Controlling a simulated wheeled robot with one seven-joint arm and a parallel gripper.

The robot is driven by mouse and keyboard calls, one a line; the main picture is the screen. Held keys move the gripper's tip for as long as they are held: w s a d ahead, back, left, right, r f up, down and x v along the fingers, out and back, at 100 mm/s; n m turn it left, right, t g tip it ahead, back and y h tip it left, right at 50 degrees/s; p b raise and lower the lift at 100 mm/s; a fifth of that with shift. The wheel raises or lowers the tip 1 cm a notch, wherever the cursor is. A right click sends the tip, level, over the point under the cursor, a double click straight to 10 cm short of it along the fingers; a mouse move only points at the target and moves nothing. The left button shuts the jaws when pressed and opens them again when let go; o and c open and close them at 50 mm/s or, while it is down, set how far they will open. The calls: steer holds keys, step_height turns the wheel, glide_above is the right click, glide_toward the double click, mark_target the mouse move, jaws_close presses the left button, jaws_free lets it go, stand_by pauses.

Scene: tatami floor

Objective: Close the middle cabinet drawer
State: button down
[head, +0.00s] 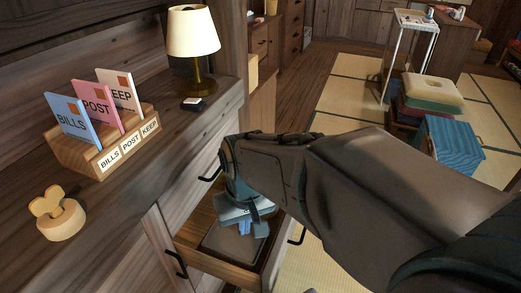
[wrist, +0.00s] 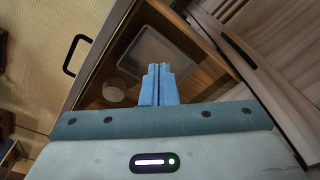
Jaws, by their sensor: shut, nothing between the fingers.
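An open wooden cabinet drawer (head: 268,262) sticks out of the cabinet below a closed front with a black handle (head: 211,173). The open drawer's own black handle (head: 299,236) is on its front; it shows at the upper left of the wrist view (wrist: 72,55). A flat grey item (head: 228,246) lies inside, with a round pale item (wrist: 115,90) beside it in the wrist view. My gripper (head: 246,230) is over the drawer's inside, behind its front panel. Its blue fingers (wrist: 159,70) are together and empty. My arm hides part of the drawer.
The cabinet top holds a letter sorter (head: 80,158), a lamp (head: 195,35) and a wooden figure (head: 60,215). A side door handle (head: 176,264) sticks out left of the drawer. Tatami (head: 345,100) lies to the right, with cushions (head: 430,92) and a blue box (head: 452,145).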

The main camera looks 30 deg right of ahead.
steer(key=s+d+f+m+t+y+p, duration=0.2)
steer(key=d+m+t+y, duration=0.1)
steer(key=d+m, duration=1.1)
steer(key=s+d+f+m+t+y+p, duration=0.1)
steer(key=s+d+m+t+y+p, duration=0.15)
steer(key=d+m, duration=1.15)
steer(key=shift+n, duration=0.6)
steer(key=shift+w+r+b+x, duration=0.35)
steer(key=shift+b+x, duration=0.2)
steer(key=shift+x, duration=1.55)
steer(key=shift+w+r+b+x, duration=0.25)
steer(key=shift+w+b+x, duration=0.3)
steer(key=shift+x, duration=1.6)
steer(key=shift+w+r+b+x, duration=0.3)
steer(key=shift+b+x, duration=0.3)
steer(key=shift+x, duration=1.5)
steer(key=shift+w, duration=0.1)
